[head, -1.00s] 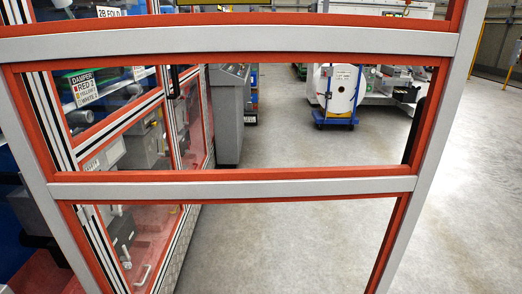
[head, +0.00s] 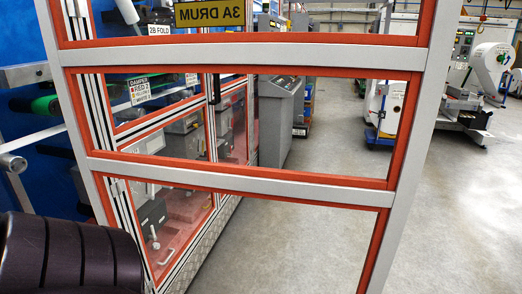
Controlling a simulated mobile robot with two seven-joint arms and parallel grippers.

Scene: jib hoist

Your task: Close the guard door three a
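The guard door three a (head: 240,57) stands open close in front of me. It has a grey frame with orange-red edging and see-through panels. Its yellow sign (head: 223,14) reads "3A DRUM" mirrored, so I see the door from its back. The left upright of the door is near the machine opening, and its right upright (head: 408,120) stands out over the floor. The top and bottom of the door are outside the picture. Neither gripper's fingers are in view.
A dark ribbed cylinder (head: 70,255) fills the lower left corner, likely part of my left arm. Machine rollers (head: 40,105) are at the left. Through the door I see other guard panels (head: 165,215) and a grey console (head: 280,115). The floor (head: 455,230) at the right is clear.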

